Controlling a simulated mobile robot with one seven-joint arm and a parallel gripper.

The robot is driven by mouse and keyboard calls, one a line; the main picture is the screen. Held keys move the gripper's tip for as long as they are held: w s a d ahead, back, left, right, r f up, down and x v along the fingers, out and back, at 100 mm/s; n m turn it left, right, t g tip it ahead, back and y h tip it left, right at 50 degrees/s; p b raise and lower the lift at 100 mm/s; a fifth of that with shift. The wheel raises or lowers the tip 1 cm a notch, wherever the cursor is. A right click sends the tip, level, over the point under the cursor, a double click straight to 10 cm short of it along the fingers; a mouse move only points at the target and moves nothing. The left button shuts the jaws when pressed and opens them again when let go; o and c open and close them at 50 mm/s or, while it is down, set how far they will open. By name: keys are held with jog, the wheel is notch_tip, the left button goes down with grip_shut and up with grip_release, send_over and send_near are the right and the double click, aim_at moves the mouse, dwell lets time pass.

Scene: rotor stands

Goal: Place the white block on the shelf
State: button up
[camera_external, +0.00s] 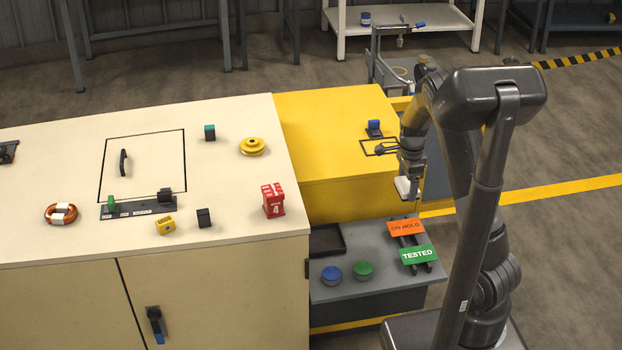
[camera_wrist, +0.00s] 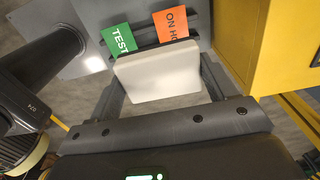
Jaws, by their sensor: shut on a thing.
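The white block (camera_wrist: 158,75) is held between the two fingers of my gripper (camera_wrist: 160,88) in the wrist view. In the external view the white block (camera_external: 404,186) hangs below my gripper (camera_external: 408,178), in the air near the right edge of the yellow cabinet and above the grey shelf (camera_external: 375,285). The gripper is shut on it. The shelf carries an orange "ON HOLD" card (camera_external: 405,227) and a green "TESTED" card (camera_external: 418,254) on dark stands. Part of the block is hidden by the gripper.
A blue button (camera_external: 331,274), a green button (camera_external: 363,270) and a dark tray (camera_external: 327,240) are on the grey shelf. The yellow cabinet (camera_external: 325,140) rises behind it. The cream bench (camera_external: 60,180) at left holds a red block (camera_external: 273,200) and several small parts.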

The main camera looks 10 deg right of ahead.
notch_tip(320, 180, down, 8)
send_over(363, 238)
notch_tip(363, 238, down, 8)
jog(key=shift+r, duration=0.15)
jog(key=shift+f, duration=2)
jog(key=o, duration=1)
jog(key=shift+f, duration=0.1)
